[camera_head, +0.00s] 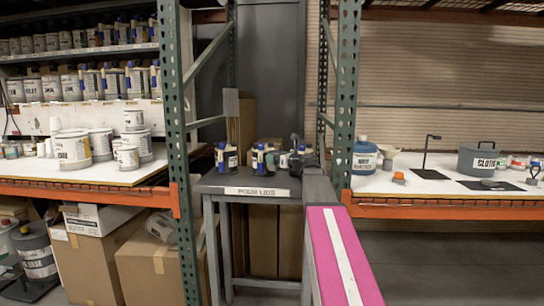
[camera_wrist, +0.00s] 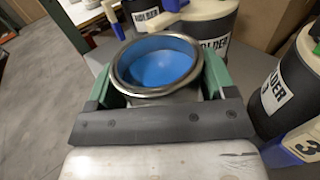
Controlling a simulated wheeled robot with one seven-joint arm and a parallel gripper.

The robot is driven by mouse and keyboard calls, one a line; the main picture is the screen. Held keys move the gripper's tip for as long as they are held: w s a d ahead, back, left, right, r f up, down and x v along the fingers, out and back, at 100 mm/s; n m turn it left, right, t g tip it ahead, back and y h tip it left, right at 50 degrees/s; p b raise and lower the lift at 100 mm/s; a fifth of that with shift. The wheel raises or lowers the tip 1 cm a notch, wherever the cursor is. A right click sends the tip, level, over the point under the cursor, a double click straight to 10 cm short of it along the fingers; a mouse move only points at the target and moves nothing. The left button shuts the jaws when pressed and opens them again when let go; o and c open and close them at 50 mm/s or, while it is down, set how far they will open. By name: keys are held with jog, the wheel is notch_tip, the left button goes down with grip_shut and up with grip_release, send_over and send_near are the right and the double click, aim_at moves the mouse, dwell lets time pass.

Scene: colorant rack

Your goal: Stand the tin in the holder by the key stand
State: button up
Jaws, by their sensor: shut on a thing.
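A round tin (camera_wrist: 120,66) with a bright metal rim and a blue inside sits between the green fingers of my gripper (camera_wrist: 158,82), which is shut on it. It looks upright, its open mouth showing. Dark holders with cream tops and white HOLDER labels stand beyond it: one (camera_wrist: 143,17) behind the tin, one (camera_wrist: 216,42) behind to the right, and one (camera_wrist: 283,92) further right, by a blue tag with a 3. In the head view, holders (camera_head: 227,158) stand on the grey table, with my gripper at its right end. I cannot tell which holder is by the key stand.
The grey table (camera_head: 213,181) has a POUR LIDS label on its front edge. A green rack upright (camera_head: 178,130) stands left of it, another (camera_head: 345,100) right. The right shelf bears a black stand (camera_head: 429,152) and a grey pot (camera_head: 477,160). Cartons lie below.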

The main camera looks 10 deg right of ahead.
jog(key=w+d+f, duration=0.2)
jog(key=w, duration=0.1)
jog(key=shift+d+f, duration=0.15)
jog(key=shift+d, duration=0.05)
jog(key=shift+f, duration=2)
jog(key=shift+f, duration=0.1)
jog(key=o, duration=0.8)
